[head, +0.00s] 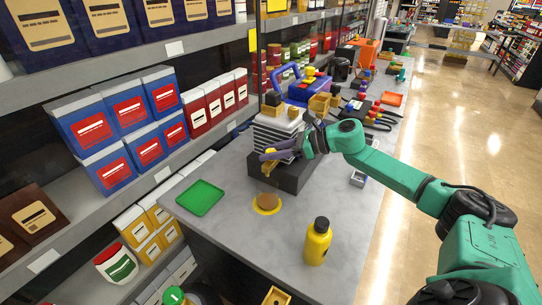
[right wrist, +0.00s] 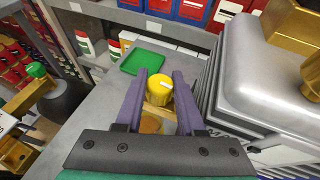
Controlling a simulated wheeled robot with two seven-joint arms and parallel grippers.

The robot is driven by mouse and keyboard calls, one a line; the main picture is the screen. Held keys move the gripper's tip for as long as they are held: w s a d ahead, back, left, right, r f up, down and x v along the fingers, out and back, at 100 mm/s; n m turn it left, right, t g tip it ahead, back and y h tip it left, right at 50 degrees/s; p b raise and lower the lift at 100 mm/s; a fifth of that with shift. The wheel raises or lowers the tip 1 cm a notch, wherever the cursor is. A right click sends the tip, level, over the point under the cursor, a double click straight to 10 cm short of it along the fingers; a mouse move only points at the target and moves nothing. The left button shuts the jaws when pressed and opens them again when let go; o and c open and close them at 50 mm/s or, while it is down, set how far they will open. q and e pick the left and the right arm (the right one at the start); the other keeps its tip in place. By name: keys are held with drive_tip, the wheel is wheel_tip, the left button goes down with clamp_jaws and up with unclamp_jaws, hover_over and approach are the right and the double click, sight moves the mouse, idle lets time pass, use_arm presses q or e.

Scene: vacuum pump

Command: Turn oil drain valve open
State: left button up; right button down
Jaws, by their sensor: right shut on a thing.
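The vacuum pump (head: 281,128) has a grey ribbed body on a dark base and stands on the grey counter. Its silver housing (right wrist: 265,65) fills the right of the right wrist view. The oil drain valve (right wrist: 160,90) is a yellow knob with a white mark on its face; it also shows in the head view (head: 268,166), low on the pump's near side. My right gripper (right wrist: 161,80) has its purple fingers on either side of the knob and is shut on it. In the head view, the right gripper (head: 270,155) partly covers the valve. My left gripper is not in view.
A brown disc on a yellow round base (head: 267,210) lies on the counter below the valve. A green tray (head: 200,197) lies to the left, and a yellow bottle (head: 318,242) with a black cap stands in front. Shelves of boxes (head: 110,125) line the left; tools crowd the counter behind.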

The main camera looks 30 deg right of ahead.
drive_tip(key=shift+w+r, duration=0.1)
drive_tip(key=shift+r, duration=0.05)
drive_tip(key=c, duration=0.8)
unclamp_jaws()
drive_tip(key=shift+d, duration=0.1)
